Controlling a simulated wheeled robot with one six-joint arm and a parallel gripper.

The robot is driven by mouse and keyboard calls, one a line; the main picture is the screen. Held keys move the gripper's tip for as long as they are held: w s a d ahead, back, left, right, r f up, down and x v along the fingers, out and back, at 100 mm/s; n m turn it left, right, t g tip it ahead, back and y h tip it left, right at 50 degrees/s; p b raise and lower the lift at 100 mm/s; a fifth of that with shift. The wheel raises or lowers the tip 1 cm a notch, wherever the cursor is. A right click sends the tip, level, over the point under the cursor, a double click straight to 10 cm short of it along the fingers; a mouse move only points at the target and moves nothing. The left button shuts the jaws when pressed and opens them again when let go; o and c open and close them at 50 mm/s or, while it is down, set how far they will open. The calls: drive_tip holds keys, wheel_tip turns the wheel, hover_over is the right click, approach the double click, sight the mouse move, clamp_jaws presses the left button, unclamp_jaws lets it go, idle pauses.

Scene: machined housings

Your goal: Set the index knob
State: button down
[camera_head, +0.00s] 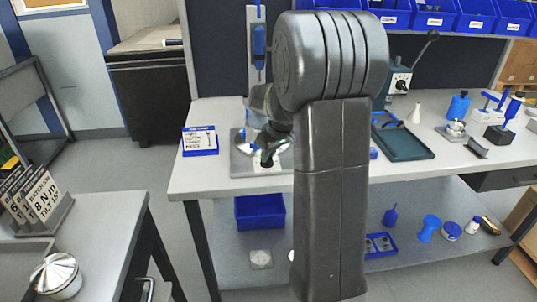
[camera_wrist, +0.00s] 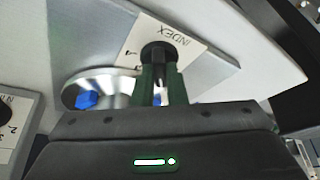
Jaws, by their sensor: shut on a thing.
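The index knob (camera_wrist: 158,50) is black and round in the wrist view, on a pale plate beside a label (camera_wrist: 182,45) reading INDEX with a numeral. My gripper (camera_wrist: 161,82) is shut on the knob, its two dark green fingers on either side of it. The fingers hide part of the knob, and its exact setting cannot be read. In the head view my gripper (camera_head: 268,157) is low over the grey fixture plate (camera_head: 243,168) on the bench. My arm hides much of that area, and the knob is not clear there.
A shiny round part with a blue bolt head (camera_wrist: 87,99) sits just left of the knob. A blue-edged sign (camera_head: 201,141) stands left of the fixture. A dark green tray (camera_head: 405,143) lies right of my arm. A lever press (camera_head: 399,82) stands behind it.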

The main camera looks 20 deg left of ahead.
drive_tip(key=m+t, duration=0.1)
drive_tip(key=m, duration=0.1)
drive_tip(key=m+h, duration=0.1)
drive_tip(key=m, duration=0.2)
drive_tip(key=shift+s+a+m+t, duration=0.1)
drive_tip(key=shift+s+m+t, duration=0.05)
drive_tip(key=shift+m+t, duration=0.2)
drive_tip(key=m+h+b, duration=0.1)
drive_tip(key=m, duration=0.1)
drive_tip(key=m+t+h+b, duration=0.1)
drive_tip(key=m, duration=0.2)
drive_tip(key=shift+a+f, duration=0.15)
drive_tip(key=m+h+b, duration=0.2)
drive_tip(key=m, duration=0.2)
drive_tip(key=shift+a+m, duration=0.1)
drive_tip(key=shift+m, duration=0.25)
drive_tip(key=m, duration=0.2)
drive_tip(key=m+g+h, duration=0.1)
drive_tip(key=m, duration=0.1)
drive_tip(key=shift+a+m+h, duration=0.1)
drive_tip(key=shift+m+h, duration=0.2)
drive_tip(key=shift+m, duration=0.1)
drive_tip(key=c, duration=1.5)
unclamp_jaws()
drive_tip(key=shift+o, duration=0.2)
drive_tip(key=shift+r, duration=0.2)
